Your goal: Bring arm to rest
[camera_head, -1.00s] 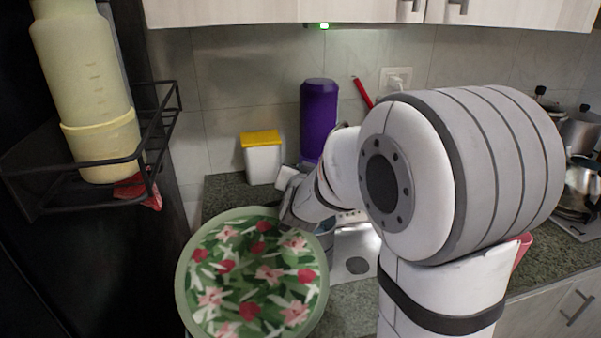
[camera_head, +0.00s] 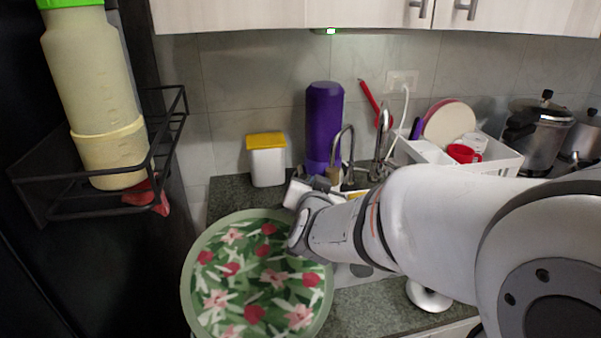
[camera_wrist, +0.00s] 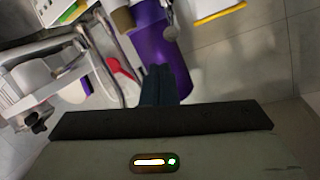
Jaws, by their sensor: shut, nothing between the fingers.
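My arm reaches in from the right in the head view, low across the counter. Its wrist end is beside the right rim of the floral tray (camera_head: 190,290), and I cannot tell whether they touch. My gripper shows in the wrist view (camera_wrist: 165,72) as two dark fingers pressed together, with nothing between them. In that view the fingers overlap the purple bottle (camera_wrist: 150,45) behind them. In the head view the fingers are hard to make out.
A purple bottle (camera_head: 323,125) and a white container with a yellow lid (camera_head: 266,160) stand at the back wall. A faucet (camera_head: 347,150), a white dish rack (camera_head: 505,160) and pots (camera_head: 540,135) are to the right. A black wall rack (camera_head: 100,200) holds a pale yellow bottle (camera_head: 95,90) at left.

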